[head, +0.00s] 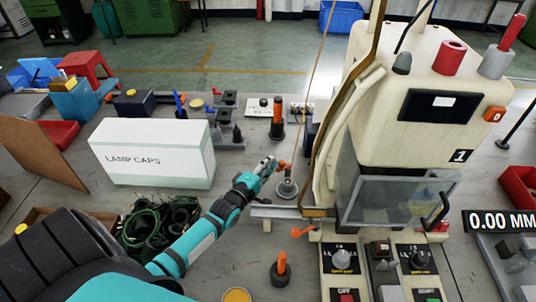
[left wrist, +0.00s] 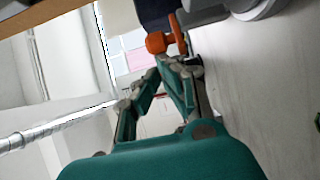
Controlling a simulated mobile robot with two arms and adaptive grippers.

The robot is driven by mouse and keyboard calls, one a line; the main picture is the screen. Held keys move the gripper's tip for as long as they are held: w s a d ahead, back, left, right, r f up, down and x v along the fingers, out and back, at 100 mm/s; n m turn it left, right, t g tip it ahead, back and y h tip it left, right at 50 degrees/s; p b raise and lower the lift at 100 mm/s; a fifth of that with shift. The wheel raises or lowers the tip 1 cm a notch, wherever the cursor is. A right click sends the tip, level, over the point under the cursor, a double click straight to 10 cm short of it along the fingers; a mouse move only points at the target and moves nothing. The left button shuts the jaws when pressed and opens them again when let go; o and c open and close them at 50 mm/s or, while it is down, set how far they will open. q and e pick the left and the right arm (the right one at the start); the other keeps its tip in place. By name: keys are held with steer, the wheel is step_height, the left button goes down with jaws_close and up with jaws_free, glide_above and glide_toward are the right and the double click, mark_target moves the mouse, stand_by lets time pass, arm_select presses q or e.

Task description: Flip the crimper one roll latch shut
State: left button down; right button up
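Crimper one (head: 425,105) is the cream machine marked 1, at right in the head view. A small orange knob (head: 283,163) stands by its left side, above a grey round base. Another orange-ended lever (head: 302,231) is lower, by the machine's front left. I cannot tell for sure which is the roll latch. My left gripper (head: 268,165) is just left of the upper knob. In the left wrist view an orange knob (left wrist: 158,42) shows just beyond the teal fingers (left wrist: 160,80); contact and finger gap are unclear. My right gripper is out of view.
A white lamp caps box (head: 152,153) and a dark cable coil (head: 160,222) lie left of my left arm. An orange-topped post (head: 281,265) stands in front. A clear guard (head: 400,200) covers the crimper's front. Bare table shows around the front post.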

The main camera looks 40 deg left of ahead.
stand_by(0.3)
arm_select(q)
step_height(320, 180, up, 10)
stand_by(0.5)
